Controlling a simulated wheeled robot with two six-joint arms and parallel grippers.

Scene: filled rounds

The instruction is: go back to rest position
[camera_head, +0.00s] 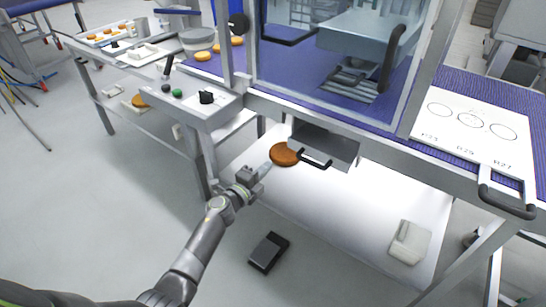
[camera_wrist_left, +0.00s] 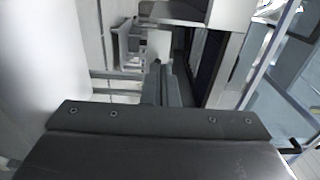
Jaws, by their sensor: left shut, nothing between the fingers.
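My left arm reaches in from the lower left of the head view. Its gripper (camera_head: 264,168) is shut and empty, in front of the machine bench and just left of an orange-brown round (camera_head: 284,154). The round lies on the white lower shelf (camera_head: 340,200); I cannot tell whether the fingertips touch it. In the left wrist view the gripper's dark body fills the bottom, and its fingers (camera_wrist_left: 165,86) point away from the camera. My right gripper is in neither view.
Above the gripper are a drawer (camera_head: 325,146) with a black handle and a glass-doored cabinet (camera_head: 330,60). A control box (camera_head: 190,103) is at left. A dark pedal (camera_head: 268,252) lies on the floor. A white board (camera_head: 470,130) with circles is at right. Open floor lies at left.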

